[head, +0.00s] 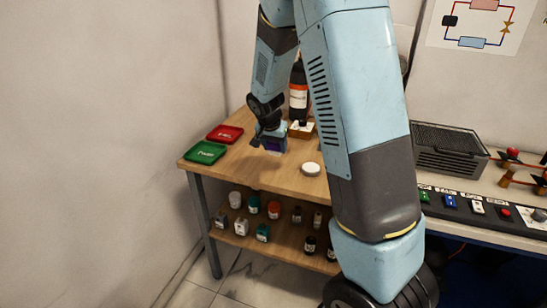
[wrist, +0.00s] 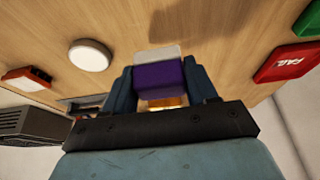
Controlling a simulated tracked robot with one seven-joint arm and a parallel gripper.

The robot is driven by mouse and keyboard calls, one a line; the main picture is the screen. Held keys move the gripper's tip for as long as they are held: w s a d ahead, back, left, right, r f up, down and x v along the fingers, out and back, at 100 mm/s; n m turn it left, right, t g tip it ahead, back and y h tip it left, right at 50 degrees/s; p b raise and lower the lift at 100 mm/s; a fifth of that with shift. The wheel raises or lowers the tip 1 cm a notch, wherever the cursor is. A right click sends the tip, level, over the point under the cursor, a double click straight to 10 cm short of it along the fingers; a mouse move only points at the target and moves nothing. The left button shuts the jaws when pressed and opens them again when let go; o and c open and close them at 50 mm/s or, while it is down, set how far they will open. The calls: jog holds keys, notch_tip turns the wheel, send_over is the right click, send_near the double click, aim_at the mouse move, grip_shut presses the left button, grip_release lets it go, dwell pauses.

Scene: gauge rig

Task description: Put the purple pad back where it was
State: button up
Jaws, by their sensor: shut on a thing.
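The purple pad (wrist: 158,76) sits between the two fingers of my gripper (wrist: 159,82) in the wrist view. A pale grey-white part (wrist: 157,52) shows at its far side. In the head view my gripper (head: 272,143) is shut on the pad above the wooden table (head: 250,177), near its left part, with a dark shadow on the tabletop. Little of the pad shows there. I cannot tell an empty spot that belongs to the pad.
A green tray (head: 205,152) and a red tray (head: 224,134) lie at the table's left. A white round disc (head: 311,169) lies to the right of my gripper. A dark bottle (head: 298,97) stands behind. Several small bottles stand on the lower shelf (head: 275,239).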

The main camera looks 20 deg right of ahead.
aim_at(273, 163)
jog(key=w+f, duration=0.3)
jog(key=shift+f, duration=0.35)
jog(key=shift+w+a+f, duration=0.1)
jog(key=shift+w+f, duration=0.05)
jog(key=shift+f, duration=1.45)
jog(key=o, duration=1.1)
